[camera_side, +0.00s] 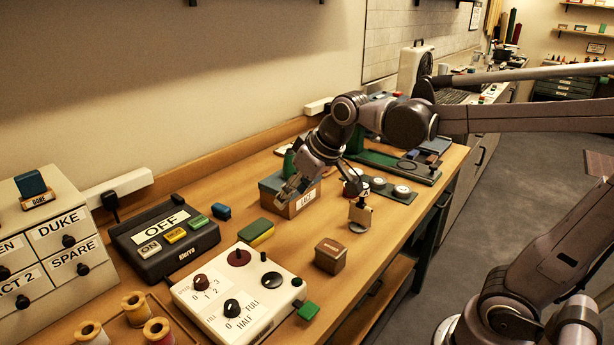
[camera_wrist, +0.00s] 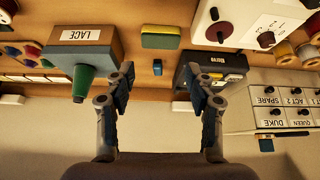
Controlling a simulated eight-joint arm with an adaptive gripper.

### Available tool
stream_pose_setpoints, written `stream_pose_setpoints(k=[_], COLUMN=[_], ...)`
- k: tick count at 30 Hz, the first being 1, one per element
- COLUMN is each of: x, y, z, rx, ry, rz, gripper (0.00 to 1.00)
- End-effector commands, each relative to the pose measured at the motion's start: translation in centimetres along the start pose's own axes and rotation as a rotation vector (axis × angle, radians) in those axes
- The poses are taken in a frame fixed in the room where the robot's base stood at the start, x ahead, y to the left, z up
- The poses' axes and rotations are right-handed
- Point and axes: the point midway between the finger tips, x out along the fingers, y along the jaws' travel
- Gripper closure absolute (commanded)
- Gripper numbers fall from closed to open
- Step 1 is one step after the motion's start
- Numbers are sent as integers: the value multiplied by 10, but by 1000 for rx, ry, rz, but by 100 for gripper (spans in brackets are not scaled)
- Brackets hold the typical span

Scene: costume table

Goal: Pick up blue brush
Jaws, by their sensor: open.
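A small blue block-like piece (camera_side: 221,211) lies on the wooden table, right of the black OFF box. It is the likeliest blue brush, but no bristles can be made out. In the wrist view the blue piece (camera_wrist: 157,67) shows between and beyond my fingertips, apart from them.
A green-and-yellow sponge-like block (camera_side: 256,232) lies close to the blue piece. The LACE box (camera_side: 303,204) with a green cone (camera_wrist: 84,82) stands beside my gripper. The black OFF box (camera_side: 165,240), a white dial panel (camera_side: 240,290) and labelled drawers (camera_side: 65,235) stand around.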

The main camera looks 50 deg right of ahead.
Motion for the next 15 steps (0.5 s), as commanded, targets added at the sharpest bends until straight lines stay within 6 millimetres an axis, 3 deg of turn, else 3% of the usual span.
stream_pose_setpoints(k=[1, 6, 15], x=[6, 29, 91], y=[0, 1, 2], z=[-16, -62, -128], rx=[-4, -21, -50], ry=[-9, -41, -97], rz=[-2, -11, -29], gripper=[45, 45, 45])
